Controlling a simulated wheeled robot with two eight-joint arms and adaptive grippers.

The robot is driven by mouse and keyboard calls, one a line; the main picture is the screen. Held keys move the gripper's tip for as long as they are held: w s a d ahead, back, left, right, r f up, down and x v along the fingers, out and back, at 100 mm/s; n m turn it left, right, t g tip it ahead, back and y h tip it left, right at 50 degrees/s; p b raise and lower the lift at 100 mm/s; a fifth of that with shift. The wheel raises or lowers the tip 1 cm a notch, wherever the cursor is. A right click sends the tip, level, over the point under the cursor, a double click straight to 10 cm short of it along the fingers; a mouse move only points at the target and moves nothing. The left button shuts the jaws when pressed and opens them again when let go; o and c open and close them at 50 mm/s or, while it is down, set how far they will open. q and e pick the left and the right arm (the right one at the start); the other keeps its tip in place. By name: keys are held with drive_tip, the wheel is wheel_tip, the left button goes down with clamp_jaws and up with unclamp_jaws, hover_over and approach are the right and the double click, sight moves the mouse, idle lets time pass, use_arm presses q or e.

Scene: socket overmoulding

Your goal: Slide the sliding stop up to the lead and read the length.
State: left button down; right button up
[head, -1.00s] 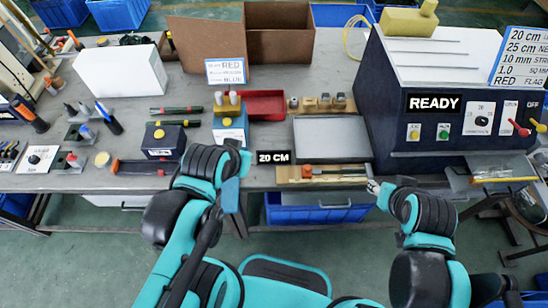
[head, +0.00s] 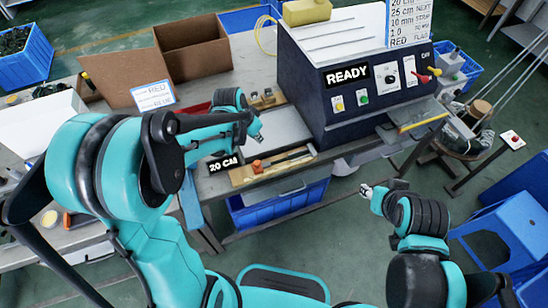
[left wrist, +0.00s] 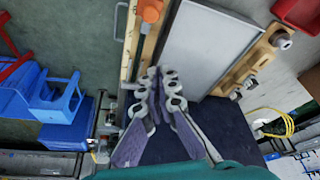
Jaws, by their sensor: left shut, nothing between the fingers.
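The sliding stop (head: 257,166) is an orange block on the wooden measuring board (head: 238,179) at the bench's front edge, beside the "20 CM" sign (head: 222,163). A thin dark strip lies along the board to its right; I cannot tell whether it is the lead. My left gripper (head: 258,136) is shut and empty, above and behind the board. In the left wrist view its closed fingertips (left wrist: 160,74) point toward the board (left wrist: 146,48), with the orange stop (left wrist: 151,12) farther up, apart from them. My right gripper (head: 368,190) hangs clear of the bench front; its jaws are too small to read.
A grey flat tray (head: 284,128) lies behind the board. The dark machine (head: 310,95) with a "READY" sign stands to the right. A cardboard box (head: 195,48) is at the back left. A blue bin (head: 280,207) sits under the bench.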

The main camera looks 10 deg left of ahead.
sight(257, 166)
use_arm(q)
drive_tip(key=b+x, duration=0.2)
drive_tip(key=x, duration=0.3)
drive_tip(key=b+x, duration=0.1)
drive_tip(key=x, duration=0.5)
drive_tip(key=shift+d+b, duration=0.25)
drive_tip(key=shift+b, duration=0.1)
drive_tip(key=s, duration=0.1)
drive_tip(key=a, duration=0.1)
drive_tip(key=s, duration=0.1)
drive_tip(key=shift+s+a+f+b, duration=0.25)
drive_tip(key=shift+s+f+b, duration=0.05)
drive_tip(key=shift+b, duration=0.05)
drive_tip(key=shift+s+a, duration=0.15)
drive_tip(key=shift+s, duration=0.2)
drive_tip(key=shift+a, duration=0.1)
drive_tip(key=s+a, duration=0.1)
drive_tip(key=a, duration=0.1)
drive_tip(key=s+a, duration=0.3)
drive_tip(key=a, duration=0.1)
drive_tip(key=shift+s+a+b, duration=0.2)
drive_tip(key=shift+a+b, duration=0.15)
drive_tip(key=shift+b, duration=0.05)
drive_tip(key=shift+s+a, duration=0.2)
